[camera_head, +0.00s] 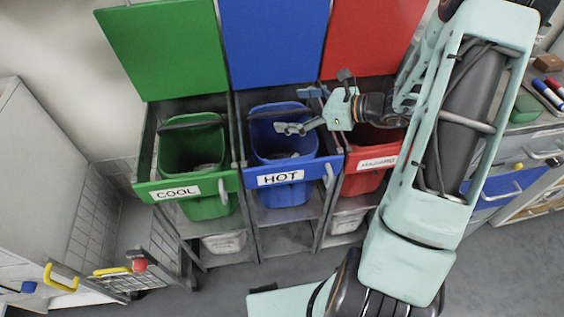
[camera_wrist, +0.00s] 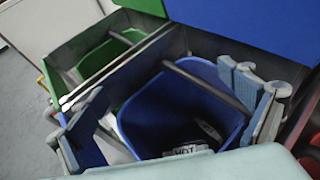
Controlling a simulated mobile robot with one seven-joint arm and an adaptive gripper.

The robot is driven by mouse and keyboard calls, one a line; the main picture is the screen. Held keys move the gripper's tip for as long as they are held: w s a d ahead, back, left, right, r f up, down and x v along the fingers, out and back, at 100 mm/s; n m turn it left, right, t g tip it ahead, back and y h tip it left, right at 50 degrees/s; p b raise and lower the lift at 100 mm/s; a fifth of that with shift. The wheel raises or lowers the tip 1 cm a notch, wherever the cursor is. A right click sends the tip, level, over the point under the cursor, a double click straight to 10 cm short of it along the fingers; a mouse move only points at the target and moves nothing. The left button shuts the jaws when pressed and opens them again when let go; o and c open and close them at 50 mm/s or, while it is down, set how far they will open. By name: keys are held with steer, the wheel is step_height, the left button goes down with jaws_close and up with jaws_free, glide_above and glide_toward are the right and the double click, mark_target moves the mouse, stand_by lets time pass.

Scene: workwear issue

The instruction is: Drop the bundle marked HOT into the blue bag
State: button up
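The blue bag (camera_head: 275,134) hangs in the middle bay, its mouth open, behind a blue front labelled HOT (camera_head: 278,179). In the wrist view the blue bag (camera_wrist: 158,112) is open below my gripper. A greyish bundle (camera_wrist: 205,132) lies low inside it, with a label (camera_wrist: 187,150) that seems to read HOT, partly cut off by my gripper's body. The head view shows only a grey patch in the bag. My gripper (camera_head: 292,110) is over the bag's mouth. In the wrist view my gripper (camera_wrist: 168,105) has its fingers wide apart with nothing between them.
A green bin (camera_head: 190,148) marked COOL stands left and a red bin (camera_head: 365,182) right. Raised green, blue and red lids stand behind. A wire cart (camera_head: 150,250) is at lower left. A counter with pens (camera_head: 548,92) is at right.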

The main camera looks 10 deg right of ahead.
steer(key=v, duration=1.2)
stand_by(0.3)
